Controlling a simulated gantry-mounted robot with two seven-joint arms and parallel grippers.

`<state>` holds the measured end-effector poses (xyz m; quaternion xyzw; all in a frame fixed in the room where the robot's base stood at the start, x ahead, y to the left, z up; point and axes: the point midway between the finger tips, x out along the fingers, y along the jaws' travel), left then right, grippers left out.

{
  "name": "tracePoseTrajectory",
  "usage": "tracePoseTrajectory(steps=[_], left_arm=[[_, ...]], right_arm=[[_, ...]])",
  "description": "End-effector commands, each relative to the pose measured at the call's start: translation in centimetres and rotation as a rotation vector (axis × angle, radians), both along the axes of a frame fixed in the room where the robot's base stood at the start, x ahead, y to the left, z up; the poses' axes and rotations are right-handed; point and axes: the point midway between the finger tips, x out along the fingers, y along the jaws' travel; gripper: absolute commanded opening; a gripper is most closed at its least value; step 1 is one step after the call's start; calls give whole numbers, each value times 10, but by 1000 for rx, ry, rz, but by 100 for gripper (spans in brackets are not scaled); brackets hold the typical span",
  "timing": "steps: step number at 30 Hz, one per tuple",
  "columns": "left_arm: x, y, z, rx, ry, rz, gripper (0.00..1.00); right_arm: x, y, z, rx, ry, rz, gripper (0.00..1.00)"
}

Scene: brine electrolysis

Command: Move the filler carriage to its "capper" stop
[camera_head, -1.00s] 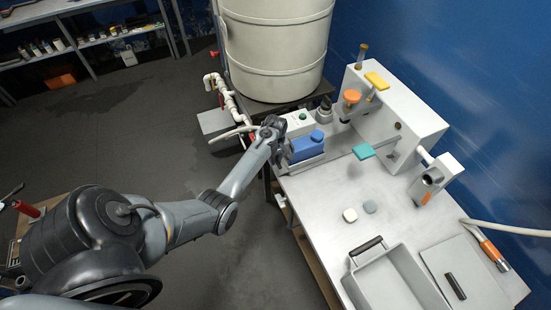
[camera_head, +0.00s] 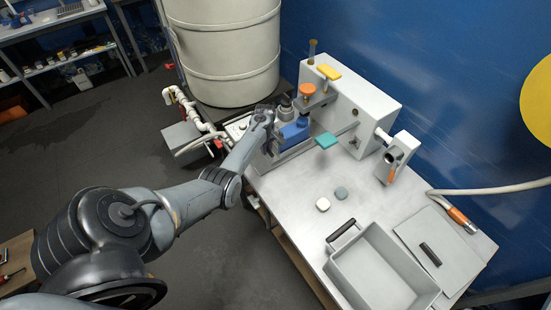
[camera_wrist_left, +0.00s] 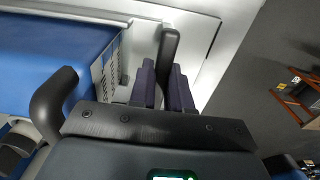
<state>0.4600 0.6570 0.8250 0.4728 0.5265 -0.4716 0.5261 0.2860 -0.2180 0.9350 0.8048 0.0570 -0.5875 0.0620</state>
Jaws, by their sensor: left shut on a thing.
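The filler carriage is a blue block with a blue cap (camera_head: 291,132) on a grey rail (camera_head: 297,152) along the back left of the bench, beside the white machine (camera_head: 355,101). My left gripper (camera_head: 262,116) is at the carriage's left end. In the left wrist view its dark fingers (camera_wrist_left: 164,85) are close together on a black upright handle (camera_wrist_left: 169,50), and the carriage's blue side (camera_wrist_left: 50,65) fills the left. The carriage sits just left of the teal paddle (camera_head: 327,141) and near the orange knob (camera_head: 307,90). No stop label is readable. My right gripper is not in view.
A large cream tank (camera_head: 222,50) and white piping (camera_head: 184,103) stand behind my left arm. A hose (camera_head: 480,191) crosses the right.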

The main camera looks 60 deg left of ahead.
Motion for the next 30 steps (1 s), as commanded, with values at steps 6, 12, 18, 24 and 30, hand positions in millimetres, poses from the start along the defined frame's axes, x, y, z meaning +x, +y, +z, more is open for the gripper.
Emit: tracePoseTrajectory(steps=[6, 12, 18, 24, 30], left_arm=[[-4, 10, 0, -1, 1, 18, 0], [-4, 9, 0, -2, 2, 18, 19], [-3, 9, 0, -1, 1, 17, 38], [-3, 9, 0, -1, 1, 17, 38], [-3, 9, 14, 0, 0, 17, 38]], right_arm=[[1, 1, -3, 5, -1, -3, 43], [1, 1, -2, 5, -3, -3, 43], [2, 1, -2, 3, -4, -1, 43], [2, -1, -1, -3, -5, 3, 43], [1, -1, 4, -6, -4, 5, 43]])
